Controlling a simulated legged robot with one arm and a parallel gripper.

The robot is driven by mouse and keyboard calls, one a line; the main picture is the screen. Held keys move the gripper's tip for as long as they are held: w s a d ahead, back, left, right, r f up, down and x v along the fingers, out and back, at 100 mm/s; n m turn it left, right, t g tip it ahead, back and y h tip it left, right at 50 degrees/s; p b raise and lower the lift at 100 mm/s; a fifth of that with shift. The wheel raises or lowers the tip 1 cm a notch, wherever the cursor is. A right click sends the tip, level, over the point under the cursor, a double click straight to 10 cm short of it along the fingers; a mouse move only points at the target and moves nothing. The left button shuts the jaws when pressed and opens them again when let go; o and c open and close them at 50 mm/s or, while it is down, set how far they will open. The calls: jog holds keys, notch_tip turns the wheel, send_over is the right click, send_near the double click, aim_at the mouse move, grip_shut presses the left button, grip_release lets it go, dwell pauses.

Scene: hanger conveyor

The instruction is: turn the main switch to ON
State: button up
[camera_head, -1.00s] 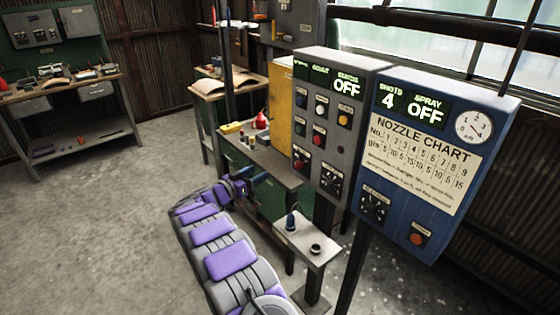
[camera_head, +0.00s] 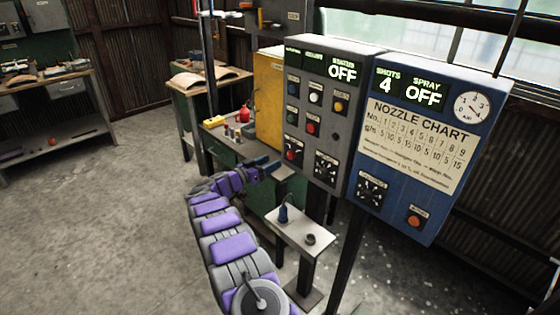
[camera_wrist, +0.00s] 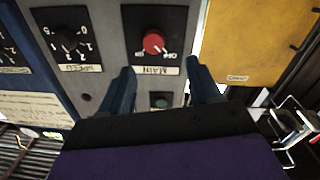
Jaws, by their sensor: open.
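The main switch (camera_wrist: 154,42) is a red round knob on a dark plate labelled MAIN, upside down in the wrist view. In the head view it shows as a small red knob (camera_head: 291,150) at the lower left of the grey panel (camera_head: 345,110). Its pointer direction is too small to read surely. The panel's status display (camera_head: 342,72) reads OFF. My gripper (camera_wrist: 160,66) is open and empty, with one blue finger on each side of the picture below the knob. In the head view my gripper (camera_head: 266,164) is left of the panel's lower edge, apparently apart from the knob.
A SPEED dial (camera_wrist: 67,41) and a green button (camera_wrist: 160,101) are close to the switch. A blue spray panel (camera_head: 420,140) stands to the right. A yellow cabinet (camera_head: 268,98) is behind, and a small stand (camera_head: 300,235) is below. The floor at left is clear.

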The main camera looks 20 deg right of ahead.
aim_at(289, 156)
jog(key=x, duration=0.3)
jog(key=s+x, duration=0.1)
jog(key=x, duration=0.2)
jog(key=b+x, duration=0.1)
jog(key=x, duration=0.2)
jog(key=shift+s+d+f, duration=0.15)
jog(key=shift+s+f, duration=0.05)
jog(key=shift+f, duration=0.15)
jog(key=shift+d+r, duration=0.1)
jog(key=shift+w+a+r, duration=0.15)
jog(key=shift+a, duration=0.95)
jog(key=shift+d, duration=0.75)
jog(key=shift+c, duration=1.4)
jog(key=shift+d, duration=0.15)
jog(key=shift+c, duration=0.7)
jog(key=shift+a, duration=0.25)
jog(key=c, duration=0.6)
